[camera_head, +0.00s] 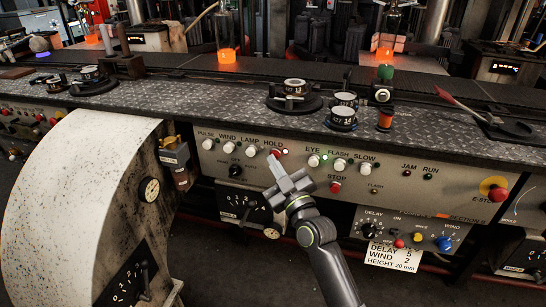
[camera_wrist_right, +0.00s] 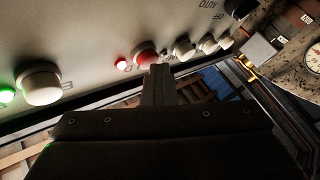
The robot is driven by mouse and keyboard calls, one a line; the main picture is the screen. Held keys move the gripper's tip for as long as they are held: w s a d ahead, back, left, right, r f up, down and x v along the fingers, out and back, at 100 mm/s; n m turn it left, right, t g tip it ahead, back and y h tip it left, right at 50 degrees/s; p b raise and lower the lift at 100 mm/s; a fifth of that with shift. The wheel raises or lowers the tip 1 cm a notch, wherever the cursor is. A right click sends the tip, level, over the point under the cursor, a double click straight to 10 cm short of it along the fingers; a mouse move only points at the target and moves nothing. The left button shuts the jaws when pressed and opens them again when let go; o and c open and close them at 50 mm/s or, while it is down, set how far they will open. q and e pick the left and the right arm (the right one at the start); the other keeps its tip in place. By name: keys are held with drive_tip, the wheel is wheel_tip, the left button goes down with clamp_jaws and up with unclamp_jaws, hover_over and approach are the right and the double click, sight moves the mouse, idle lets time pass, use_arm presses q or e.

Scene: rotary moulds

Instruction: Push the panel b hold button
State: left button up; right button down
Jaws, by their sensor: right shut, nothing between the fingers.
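The red HOLD button (camera_head: 275,154) sits on the cream control panel (camera_head: 390,185), at the right end of the row marked PULSE, WIND, LAMP, HOLD. In the right wrist view the red button (camera_wrist_right: 144,50) is just beyond my fingertips, partly covered by them. My right gripper (camera_head: 272,165) reaches up from below with its fingers shut and empty, tips at the button's lower edge. It also shows in the wrist view (camera_wrist_right: 158,70). I cannot tell whether the tips touch the button. My left gripper is not in view.
White knobs (camera_head: 246,149) lie left of the button, and the EYE knob (camera_head: 313,160) with a green light lies to its right. A red STOP button (camera_head: 336,187) is at lower right. The dark bench top (camera_head: 200,95) juts above.

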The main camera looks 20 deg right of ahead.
drive_tip(key=shift+w+d, duration=0.1)
idle(0.6)
drive_tip(key=shift+w+d, duration=0.15)
drive_tip(key=shift+w, duration=0.05)
drive_tip(key=shift+r, duration=0.1)
drive_tip(key=shift+s+b, duration=0.15)
drive_tip(key=shift+b, duration=0.15)
drive_tip(key=shift+s+f, duration=0.1)
drive_tip(key=shift+f, duration=0.1)
drive_tip(key=s+a, duration=0.1)
drive_tip(key=s+a+b, duration=0.1)
drive_tip(key=s, duration=0.1)
drive_tip(key=s+a+b, duration=0.1)
drive_tip(key=shift+s+a, duration=0.25)
drive_tip(key=shift+s, duration=0.1)
idle(0.5)
